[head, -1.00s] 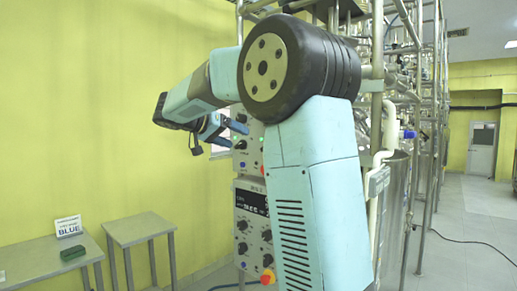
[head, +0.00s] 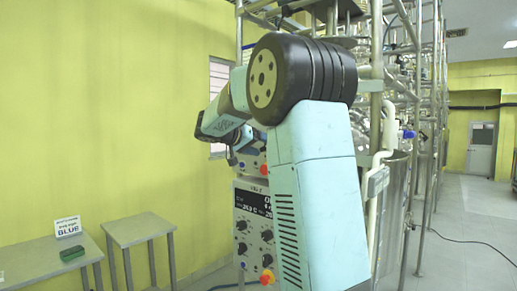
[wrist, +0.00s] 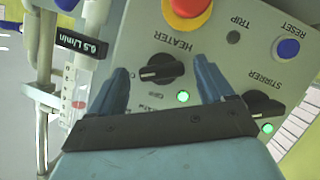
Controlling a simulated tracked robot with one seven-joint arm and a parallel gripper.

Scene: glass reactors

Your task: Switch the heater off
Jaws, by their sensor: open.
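In the wrist view the grey control panel (wrist: 135,40) appears upside down. The black heater knob (wrist: 160,71) sits below its HEATER label in the picture, with a lit green lamp (wrist: 183,97) close by. My gripper (wrist: 160,65) is open, its two blue fingers on either side of the heater knob in the picture. I cannot tell whether a finger touches the knob or how far off the panel they are. In the head view my gripper (head: 235,146) is at the upper control box, partly hidden by my arm, and the heater knob cannot be made out.
A stirrer knob (wrist: 264,104) with a lit green lamp (wrist: 268,128) is right of the fingers. A red stop button (wrist: 188,6), a blue reset button (wrist: 288,48) and a flow meter (wrist: 80,85) are near. A lower control box (head: 255,230) stands below.

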